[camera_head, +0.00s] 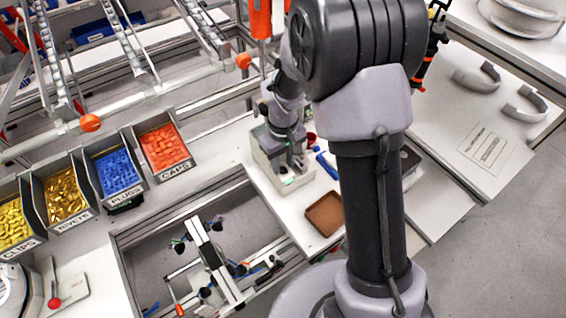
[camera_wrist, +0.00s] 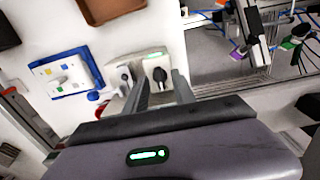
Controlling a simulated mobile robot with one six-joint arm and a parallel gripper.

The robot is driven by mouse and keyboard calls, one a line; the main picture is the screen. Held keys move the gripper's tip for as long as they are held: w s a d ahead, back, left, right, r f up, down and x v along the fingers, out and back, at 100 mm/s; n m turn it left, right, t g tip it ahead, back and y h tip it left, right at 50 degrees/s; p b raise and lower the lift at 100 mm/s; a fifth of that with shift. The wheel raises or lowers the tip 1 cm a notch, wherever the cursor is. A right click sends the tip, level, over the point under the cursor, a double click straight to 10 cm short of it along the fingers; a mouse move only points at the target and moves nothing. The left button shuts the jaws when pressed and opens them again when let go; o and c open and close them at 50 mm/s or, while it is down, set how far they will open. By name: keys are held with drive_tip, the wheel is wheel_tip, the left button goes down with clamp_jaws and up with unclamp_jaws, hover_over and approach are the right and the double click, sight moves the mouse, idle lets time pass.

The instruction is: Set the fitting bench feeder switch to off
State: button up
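In the wrist view a pale box (camera_wrist: 138,67) carries two black rotary knobs. The right knob (camera_wrist: 160,76) has a lit green strip (camera_wrist: 155,55) above it; the left knob (camera_wrist: 125,75) has no clear lit strip. No label is readable, so I cannot tell which is the feeder switch. My gripper (camera_wrist: 161,78) is open, its two fingers apart, with the right knob showing in the gap. Whether they touch it is unclear. In the head view the box (camera_head: 266,163) stands on the white bench, partly hidden under my gripper.
A brown tray (camera_head: 325,214) lies close to the box. A blue-edged panel (camera_wrist: 86,54) with a white fitting lies left of it in the wrist view. A frame with clamps (camera_head: 208,258) and part bins (camera_head: 120,172) are to the left in the head view.

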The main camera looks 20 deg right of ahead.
clamp_jaws()
drive_tip(key=shift+m, duration=0.4)
drive_tip(key=m+b, duration=0.2)
drive_tip(key=m, duration=0.1)
drive_tip(key=shift+f, duration=0.1)
drive_tip(key=m+b, duration=0.2)
drive_tip(key=m, duration=0.3)
drive_tip(key=shift+b, duration=0.3)
drive_tip(key=m+b, duration=0.2)
drive_tip(key=m, duration=0.3)
drive_tip(key=shift+m+b, duration=0.85)
drive_tip(key=shift+m, duration=1.35)
